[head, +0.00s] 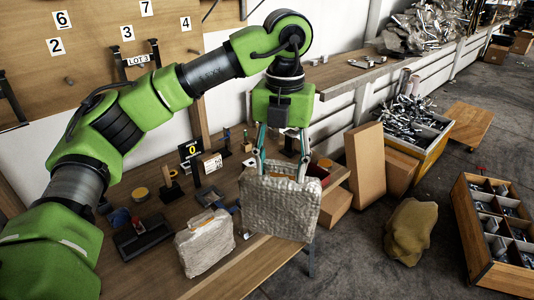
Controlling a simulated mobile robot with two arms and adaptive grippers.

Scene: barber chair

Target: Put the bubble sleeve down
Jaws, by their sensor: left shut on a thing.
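My left gripper (282,158) comes down from above and is shut on the top edge of a whitish-grey, quilted bubble sleeve (280,208). The sleeve hangs roughly upright over the right part of the wooden workbench (250,276), near its front edge. The picture does not show clearly whether its bottom touches the bench. The fingertips are partly hidden at the sleeve's top. A second, similar pale bag-like sleeve (205,244) stands on the bench to the left of the held one, apart from the gripper. My right gripper is not in view.
Small stands and a number sign (190,150) occupy the bench's back. A dark tray (142,236) lies at its left. Cardboard boxes (366,163), a brown sack (410,231) and a divided wooden crate (467,236) stand on the floor at right.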

